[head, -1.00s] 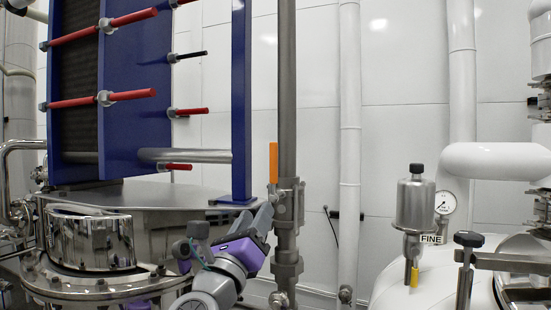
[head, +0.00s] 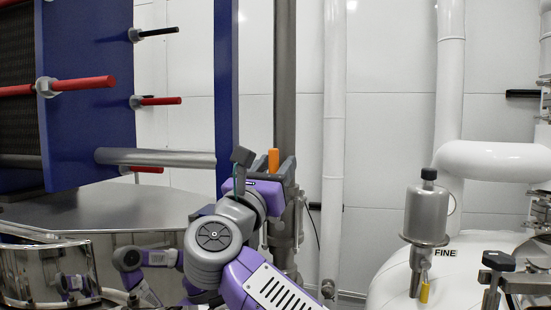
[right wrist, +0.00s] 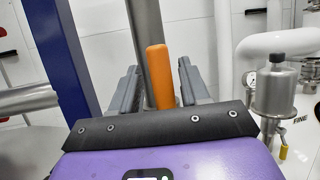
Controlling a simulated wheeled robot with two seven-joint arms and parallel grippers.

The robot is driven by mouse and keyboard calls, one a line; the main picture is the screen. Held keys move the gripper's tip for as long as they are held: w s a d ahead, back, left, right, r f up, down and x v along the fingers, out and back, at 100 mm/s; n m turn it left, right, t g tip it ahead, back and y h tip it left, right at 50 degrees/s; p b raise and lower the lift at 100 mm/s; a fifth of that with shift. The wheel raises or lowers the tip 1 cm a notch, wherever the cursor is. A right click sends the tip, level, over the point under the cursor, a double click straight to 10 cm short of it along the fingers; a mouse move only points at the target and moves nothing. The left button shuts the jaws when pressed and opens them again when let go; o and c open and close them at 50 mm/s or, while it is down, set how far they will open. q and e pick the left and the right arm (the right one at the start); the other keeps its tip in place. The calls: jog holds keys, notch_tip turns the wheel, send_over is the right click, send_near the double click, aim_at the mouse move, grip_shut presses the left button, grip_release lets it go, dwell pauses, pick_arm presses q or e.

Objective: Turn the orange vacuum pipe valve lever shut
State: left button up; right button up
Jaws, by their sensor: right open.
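The orange valve lever (head: 273,160) stands upright alongside the grey vertical vacuum pipe (head: 284,80). It also shows upright in the right wrist view (right wrist: 158,75). My right gripper (head: 276,174) is at the lever, its body hiding the lower part. In the right wrist view my right gripper (right wrist: 157,88) is open, with one grey finger on each side of the lever. Gaps show between lever and fingers; I cannot tell whether anything touches. The valve body (head: 284,240) is partly hidden behind my right arm. My left gripper is not in view.
A blue frame post (head: 223,90) stands close left of the pipe, with red-rod plates beyond it. A white pipe (head: 333,120) stands to the right. A white tank with a silver canister (head: 426,215) is at the right. A shiny vessel (head: 50,270) is at lower left.

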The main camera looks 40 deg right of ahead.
jog(key=shift+s+d+r, duration=0.2)
jog(key=shift+s+d, duration=0.05)
jog(key=shift+d, duration=0.05)
jog(key=shift+w, duration=0.2)
jog(key=shift+c, duration=0.9)
grip_shut()
jog(key=shift+a, duration=0.1)
